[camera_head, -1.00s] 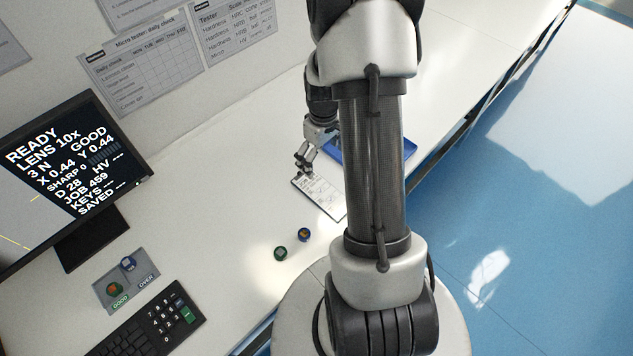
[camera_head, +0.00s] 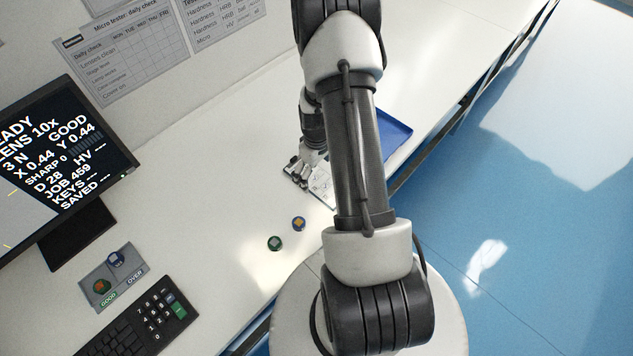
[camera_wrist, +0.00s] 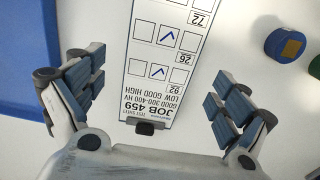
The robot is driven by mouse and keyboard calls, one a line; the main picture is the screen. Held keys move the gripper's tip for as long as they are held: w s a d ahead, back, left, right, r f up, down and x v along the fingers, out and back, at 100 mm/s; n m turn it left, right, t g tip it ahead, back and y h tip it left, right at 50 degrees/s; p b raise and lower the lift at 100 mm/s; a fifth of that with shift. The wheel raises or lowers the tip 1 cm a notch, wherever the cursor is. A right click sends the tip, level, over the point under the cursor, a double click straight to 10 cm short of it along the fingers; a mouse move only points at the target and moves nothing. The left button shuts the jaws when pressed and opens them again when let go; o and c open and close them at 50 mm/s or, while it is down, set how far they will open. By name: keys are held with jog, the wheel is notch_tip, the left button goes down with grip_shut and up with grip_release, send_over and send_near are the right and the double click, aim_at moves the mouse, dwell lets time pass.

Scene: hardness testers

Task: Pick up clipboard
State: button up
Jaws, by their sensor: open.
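The clipboard (camera_wrist: 163,60) lies flat on the white bench, with a printed sheet headed JOB 459 and ticked boxes. Its small dark clip (camera_wrist: 146,128) points toward my gripper. In the wrist view my gripper (camera_wrist: 150,95) is open, with one finger on each side of the clipboard's clip end and gaps to both edges. In the head view the clipboard (camera_head: 322,186) is partly hidden by my arm, and my gripper (camera_head: 298,170) is over its near left end. I cannot tell the exact height above the bench.
A blue tray (camera_head: 396,137) lies beyond the clipboard, close to its side. A green round piece (camera_head: 275,243) and a blue round piece (camera_head: 299,223) sit on the bench nearby. A monitor (camera_head: 60,165), a keyboard (camera_head: 135,325) and a grey sorting plate (camera_head: 112,277) stand at left.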

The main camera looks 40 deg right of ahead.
aim_at(316, 181)
notch_tip(316, 181, down, 2)
jog(key=shift+f, duration=0.2)
jog(key=shift+c, duration=0.4)
jog(key=c, duration=1.2)
